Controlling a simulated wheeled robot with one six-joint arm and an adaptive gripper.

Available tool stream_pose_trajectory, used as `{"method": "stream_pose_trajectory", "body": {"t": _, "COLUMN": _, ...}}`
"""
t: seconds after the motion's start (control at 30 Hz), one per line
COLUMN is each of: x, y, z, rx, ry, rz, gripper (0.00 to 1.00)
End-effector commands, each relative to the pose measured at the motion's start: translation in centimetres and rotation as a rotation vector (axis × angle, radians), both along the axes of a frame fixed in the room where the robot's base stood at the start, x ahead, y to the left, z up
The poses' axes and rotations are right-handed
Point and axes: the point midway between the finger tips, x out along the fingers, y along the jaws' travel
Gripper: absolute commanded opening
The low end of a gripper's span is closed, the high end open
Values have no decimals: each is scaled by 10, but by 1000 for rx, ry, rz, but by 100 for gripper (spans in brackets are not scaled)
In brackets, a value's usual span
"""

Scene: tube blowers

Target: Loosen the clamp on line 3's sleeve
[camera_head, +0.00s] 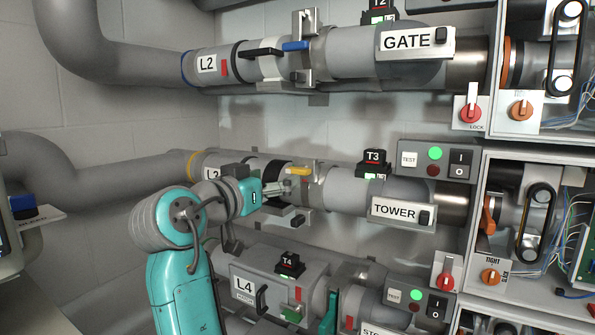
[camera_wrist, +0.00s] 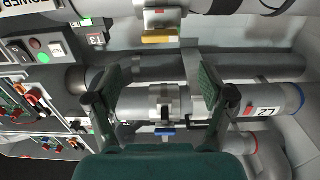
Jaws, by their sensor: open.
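Line 3's pipe runs across the middle of the head view, with a partly hidden label (camera_head: 211,172) and a yellow lever (camera_head: 300,171) on a metal bracket.
Line 2 (camera_head: 207,64), with a blue lever (camera_head: 295,46), runs above. Line 4's housing (camera_head: 243,285) lies below, close to my arm. A T3 box (camera_head: 375,162) and TOWER plate (camera_head: 395,211) sit to the right. Open electrical boxes (camera_head: 540,150) stand at the far right.

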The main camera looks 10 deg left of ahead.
Motion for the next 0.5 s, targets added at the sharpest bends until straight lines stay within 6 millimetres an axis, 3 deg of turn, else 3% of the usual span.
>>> {"method": "stream_pose_trajectory", "body": {"t": 0.3, "x": 53, "y": -21, "z": 0, "rx": -1, "ry": 0, "rz": -2, "gripper": 81}}
{"method": "stream_pose_trajectory", "body": {"t": 0.5, "x": 75, "y": -28, "z": 0, "rx": -1, "ry": 0, "rz": 0, "gripper": 81}}
